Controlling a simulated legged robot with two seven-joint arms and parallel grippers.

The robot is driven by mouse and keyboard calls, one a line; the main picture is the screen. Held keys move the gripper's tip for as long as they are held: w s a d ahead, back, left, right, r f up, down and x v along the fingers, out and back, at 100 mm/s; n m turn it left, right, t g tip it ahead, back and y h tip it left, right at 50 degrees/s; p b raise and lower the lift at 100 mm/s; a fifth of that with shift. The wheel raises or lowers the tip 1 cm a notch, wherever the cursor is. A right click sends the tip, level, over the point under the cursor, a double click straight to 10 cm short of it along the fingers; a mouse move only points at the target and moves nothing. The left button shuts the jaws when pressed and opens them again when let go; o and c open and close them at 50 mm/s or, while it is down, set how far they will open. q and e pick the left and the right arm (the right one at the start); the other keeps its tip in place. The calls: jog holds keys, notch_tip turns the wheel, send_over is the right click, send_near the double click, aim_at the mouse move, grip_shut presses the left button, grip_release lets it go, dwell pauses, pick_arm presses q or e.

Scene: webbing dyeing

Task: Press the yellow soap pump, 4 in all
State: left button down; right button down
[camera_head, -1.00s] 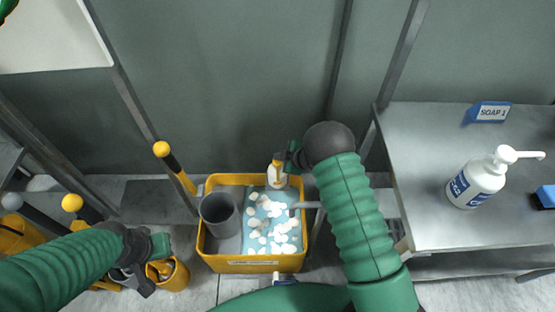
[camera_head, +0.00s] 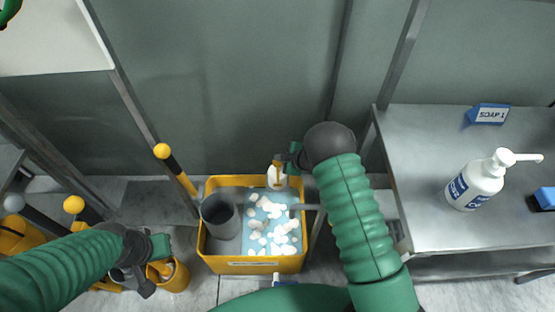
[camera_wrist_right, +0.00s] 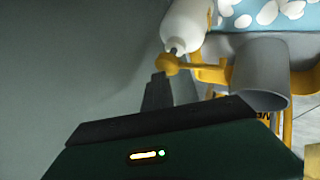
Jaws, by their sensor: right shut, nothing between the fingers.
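The yellow soap pump (camera_head: 277,163) tops a white bottle (camera_head: 277,181) at the back of the yellow tub. In the right wrist view, the yellow pump head (camera_wrist_right: 172,65) and the white bottle (camera_wrist_right: 184,27) are seen close up. My right gripper (camera_head: 285,158) is shut and empty, right beside the pump head. In the right wrist view its dark fingers (camera_wrist_right: 158,82) end just below the pump head; I cannot tell whether they touch. My left gripper (camera_head: 140,282) is low at the left, away from the pump; its fingers are unclear.
The yellow tub (camera_head: 250,264) holds blue liquid with white foam and a grey cylinder (camera_head: 220,217). A white pump bottle (camera_head: 475,185), a SOAP 1 sign (camera_head: 488,115) and a blue item (camera_head: 545,199) stand on the metal table (camera_head: 430,150). Yellow-knobbed levers (camera_head: 162,151) stand left.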

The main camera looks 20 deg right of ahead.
jog(key=shift+r+p, duration=0.45)
jog(key=shift+r, duration=0.3)
notch_tip(320, 180, up, 5)
jog(key=p, duration=0.4)
jog(key=shift+r+p, duration=0.1)
jog(key=shift+p, duration=0.25)
